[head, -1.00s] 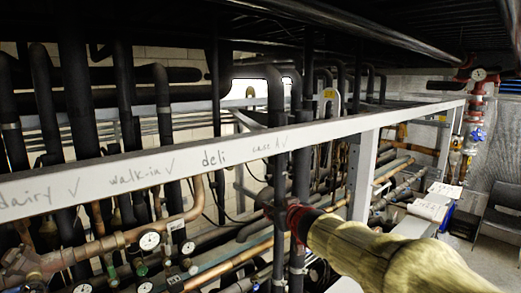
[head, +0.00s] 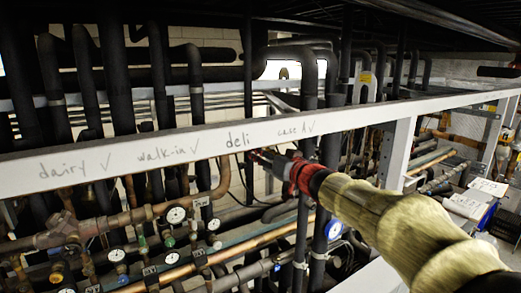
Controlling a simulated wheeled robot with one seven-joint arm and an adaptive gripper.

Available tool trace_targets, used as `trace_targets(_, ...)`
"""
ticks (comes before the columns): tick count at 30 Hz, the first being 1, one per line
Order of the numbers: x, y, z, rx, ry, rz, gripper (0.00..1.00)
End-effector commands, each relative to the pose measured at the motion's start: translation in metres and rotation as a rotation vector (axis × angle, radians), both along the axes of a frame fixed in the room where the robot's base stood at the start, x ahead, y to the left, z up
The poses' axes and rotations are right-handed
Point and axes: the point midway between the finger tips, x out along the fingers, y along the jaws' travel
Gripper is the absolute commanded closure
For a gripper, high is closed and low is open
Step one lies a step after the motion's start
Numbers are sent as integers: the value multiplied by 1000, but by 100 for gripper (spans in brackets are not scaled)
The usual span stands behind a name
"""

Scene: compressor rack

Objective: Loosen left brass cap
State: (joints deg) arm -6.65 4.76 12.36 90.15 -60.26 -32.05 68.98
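My gripper (head: 262,157), with red and dark parts, is at the end of my yellowish sleeved arm. It is just in front of or below the white beam's lower edge, under the word "deli". Its fingers point left and away from the camera and are too small to tell open from shut; nothing clear shows between them. Copper piping (head: 128,219) with small valves and round gauges lies lower left, apart from my gripper. Small brass-coloured fittings show among these pipes, but I cannot tell which is the left brass cap.
The white beam (head: 120,165), marked "dairy", "walk-in", "deli" and "case A", crosses in front of the pipes. Dark insulated vertical pipes (head: 307,100) stand close by my gripper. Gauges (head: 177,215) crowd the lower left. Papers (head: 465,206) lie at right.

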Motion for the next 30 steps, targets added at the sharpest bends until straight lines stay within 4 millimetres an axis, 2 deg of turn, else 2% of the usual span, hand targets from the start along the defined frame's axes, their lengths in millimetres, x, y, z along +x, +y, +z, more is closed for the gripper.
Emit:
trace_targets(5,12,8,1,0,-1,0,60)
trace_targets(14,13,9,0,-1,-2,-1,60)
trace_targets(30,13,8,0,-1,-2,-1,91)
